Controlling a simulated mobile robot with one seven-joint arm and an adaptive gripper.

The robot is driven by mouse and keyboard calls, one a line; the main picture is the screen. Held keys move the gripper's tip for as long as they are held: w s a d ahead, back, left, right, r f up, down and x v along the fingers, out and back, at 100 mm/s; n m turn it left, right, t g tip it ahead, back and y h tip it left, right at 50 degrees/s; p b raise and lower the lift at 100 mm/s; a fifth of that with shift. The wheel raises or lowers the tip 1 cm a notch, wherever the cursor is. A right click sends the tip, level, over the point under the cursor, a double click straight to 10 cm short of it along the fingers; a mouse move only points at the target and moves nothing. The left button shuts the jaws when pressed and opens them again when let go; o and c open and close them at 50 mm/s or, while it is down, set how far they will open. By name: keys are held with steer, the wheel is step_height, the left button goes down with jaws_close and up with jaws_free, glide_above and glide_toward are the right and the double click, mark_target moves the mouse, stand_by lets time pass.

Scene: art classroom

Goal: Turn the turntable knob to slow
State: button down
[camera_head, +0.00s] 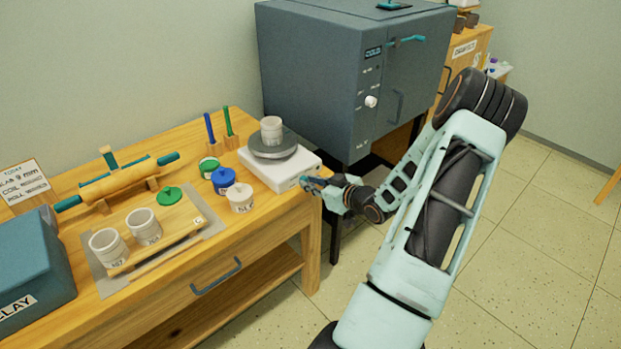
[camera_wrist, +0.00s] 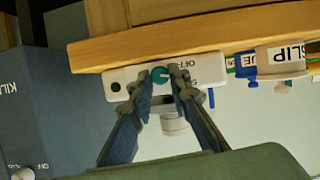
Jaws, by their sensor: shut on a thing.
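The turntable has a white base (camera_head: 262,172) with a dark grey round wheel (camera_head: 285,152), and stands at the right end of the wooden table. A pale cup (camera_head: 271,130) stands on the wheel. My gripper (camera_head: 311,182) is at the base's front right face. In the wrist view my gripper (camera_wrist: 164,82) has its two fingers on either side of the small teal knob (camera_wrist: 159,74), shut on it. "OFF" shows beside the knob and another label is mostly hidden behind a finger. The knob's pointer direction cannot be told.
Close by on the table are a blue-lidded jar (camera_head: 223,179), a white jar labelled SLIP (camera_head: 240,197) and a green-lidded jar (camera_head: 208,168). A grey kiln (camera_head: 315,75) stands behind my arm. The floor (camera_head: 490,265) to the right is clear.

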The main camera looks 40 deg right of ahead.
steer(key=shift+d+m+y+p, duration=0.15)
steer(key=shift+m+y+p, duration=0.65)
steer(key=shift+m+p, duration=0.55)
steer(key=c, duration=1.8)
jaws_free()
steer(key=v, duration=1.2)
